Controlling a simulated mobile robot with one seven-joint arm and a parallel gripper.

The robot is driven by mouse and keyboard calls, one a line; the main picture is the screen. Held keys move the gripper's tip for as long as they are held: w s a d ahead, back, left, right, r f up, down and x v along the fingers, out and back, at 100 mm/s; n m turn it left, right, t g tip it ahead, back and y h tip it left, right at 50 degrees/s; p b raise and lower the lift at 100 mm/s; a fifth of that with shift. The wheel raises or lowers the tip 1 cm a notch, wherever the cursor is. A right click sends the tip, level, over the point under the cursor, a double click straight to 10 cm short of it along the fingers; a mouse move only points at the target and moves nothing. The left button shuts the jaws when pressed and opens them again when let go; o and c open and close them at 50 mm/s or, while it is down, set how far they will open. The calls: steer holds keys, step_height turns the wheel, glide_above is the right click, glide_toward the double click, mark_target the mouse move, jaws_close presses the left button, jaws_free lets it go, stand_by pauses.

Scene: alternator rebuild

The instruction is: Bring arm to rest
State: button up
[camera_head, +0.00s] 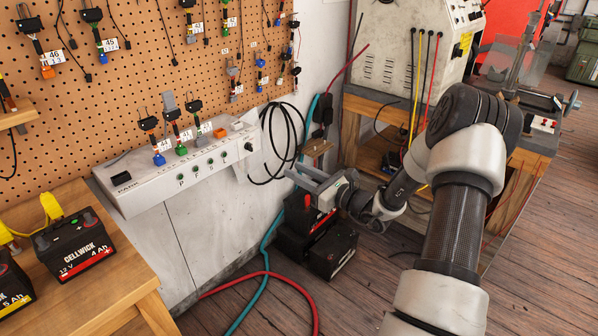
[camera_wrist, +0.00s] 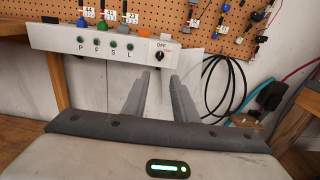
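My arm reaches in from the lower right of the head view. My gripper (camera_head: 294,170) is in mid-air in front of the white wall, to the right of and below the panel's right end. In the wrist view its two grey fingers (camera_wrist: 160,77) point forward with a clear gap between them and nothing in the gap. The white test panel (camera_head: 145,196), with lamps marked P, F, S and L, is beyond the fingers. Its dark knob (camera_wrist: 162,57) by the OFF label appears just above the fingertips, apart from them.
Black batteries (camera_head: 333,250) stand on the floor below my gripper, with red and teal cables nearby. A wooden bench (camera_head: 96,303) with batteries is at the lower left. A machine (camera_head: 405,60) on a workbench stands behind my arm. A pegboard (camera_head: 150,70) hangs above the panel.

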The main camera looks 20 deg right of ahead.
stand_by(0.3)
steer(key=s+a+r+n+g+y, duration=0.2)
steer(key=s+a+r+n+g, duration=0.25)
steer(key=s+a+n, duration=0.4)
steer(key=s+a+r+n+g+y, duration=0.1)
steer(key=s+a+r+n+g, duration=0.4)
steer(key=a, duration=0.7)
steer(key=s+r+n+g+h, duration=0.1)
steer(key=s+n+g+h, duration=0.65)
steer(key=s, duration=1.25)
steer(key=s+d+r+n+t+h, duration=0.2)
steer(key=d+r+n+t+h, duration=0.4)
steer(key=d+n, duration=0.35)
step_height(320, 180, up, 24)
steer(key=t+y+p, duration=0.1)
steer(key=p, duration=2.3)
steer(key=shift+d+m, duration=0.35)
steer(key=shift+y, duration=0.25)
